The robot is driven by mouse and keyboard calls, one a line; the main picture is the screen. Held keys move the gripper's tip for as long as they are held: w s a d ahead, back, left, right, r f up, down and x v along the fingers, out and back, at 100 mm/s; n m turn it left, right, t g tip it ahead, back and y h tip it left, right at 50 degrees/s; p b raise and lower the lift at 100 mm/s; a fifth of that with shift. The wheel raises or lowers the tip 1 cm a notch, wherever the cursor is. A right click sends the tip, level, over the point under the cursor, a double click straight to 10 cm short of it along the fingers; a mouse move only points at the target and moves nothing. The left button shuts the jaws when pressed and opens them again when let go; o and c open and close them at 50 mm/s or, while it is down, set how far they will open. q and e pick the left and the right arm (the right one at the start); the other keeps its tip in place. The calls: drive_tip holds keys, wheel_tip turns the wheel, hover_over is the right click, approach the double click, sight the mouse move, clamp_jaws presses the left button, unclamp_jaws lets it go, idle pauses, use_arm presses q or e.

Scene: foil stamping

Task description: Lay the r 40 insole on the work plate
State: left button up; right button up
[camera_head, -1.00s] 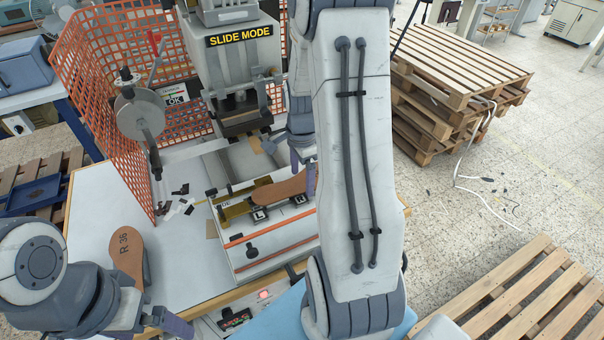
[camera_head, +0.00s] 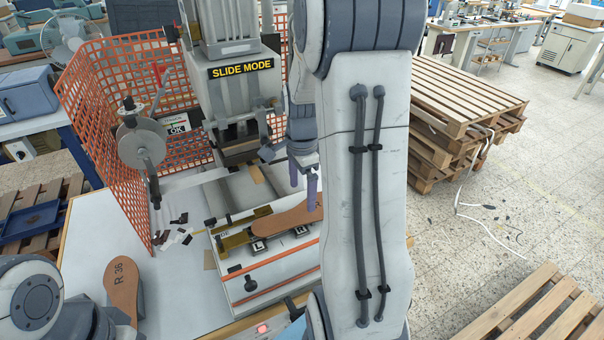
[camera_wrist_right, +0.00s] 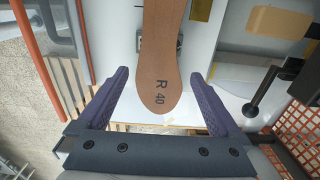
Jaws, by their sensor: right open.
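The brown R 40 insole (camera_head: 286,219) lies on the work plate (camera_head: 235,241), its marked end toward my right gripper (camera_head: 303,192). In the right wrist view the R 40 insole (camera_wrist_right: 160,60) shows its printed mark, between the two purple fingers in the picture. My right gripper (camera_wrist_right: 159,73) is open, with visible gaps on both sides of the insole, and holds nothing. My right arm hides the area right of the plate. My left arm enters at the lower left, but its gripper is out of view.
A brown R 36 insole (camera_head: 122,284) lies on the white table at the left. The press head (camera_head: 238,110) stands behind the plate. An orange mesh guard (camera_head: 95,95) encloses the left and back. Small black scraps (camera_head: 180,219) lie left of the plate.

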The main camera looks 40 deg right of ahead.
sight(302, 213)
wheel_tip(302, 213, up, 6)
drive_tip(key=shift+r, duration=0.25)
drive_tip(key=shift+f, duration=0.15)
idle(0.4)
wheel_tip(302, 213, down, 13)
drive_tip(key=shift+r, duration=0.1)
drive_tip(key=shift+r+p, duration=0.45)
drive_tip(key=shift+r, duration=0.9)
